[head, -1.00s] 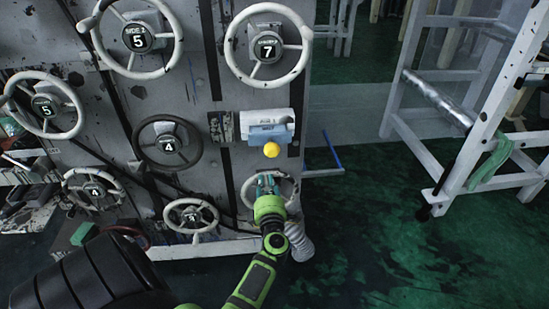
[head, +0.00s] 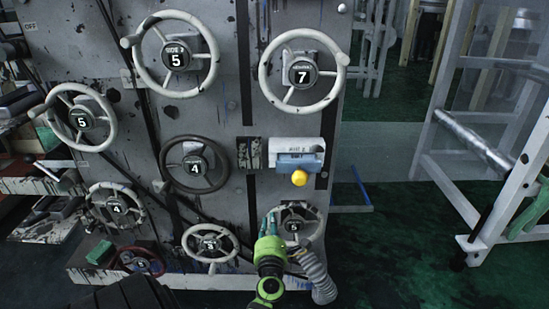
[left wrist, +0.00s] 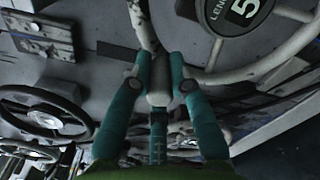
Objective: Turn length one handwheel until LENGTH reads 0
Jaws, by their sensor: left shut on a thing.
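The length one handwheel (head: 293,226) is a pale wheel with a dark hub at the lower right of the grey panel. Its hub reads 5 in the head view. In the left wrist view the hub (left wrist: 240,12) shows part of "LENGTH" and a 5. My left gripper (head: 268,222) comes up from below at the wheel's left side. In the left wrist view its teal fingers (left wrist: 158,80) are closed on the wheel's grey handle (left wrist: 158,98) at the rim. The arm covers part of the lower rim. My right gripper is not in view.
Other numbered handwheels fill the panel, including a dark one (head: 195,168) reading 4 and a pale one (head: 302,73) reading 7. A yellow knob (head: 299,178) sits just above the wheel. Green floor is open at right.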

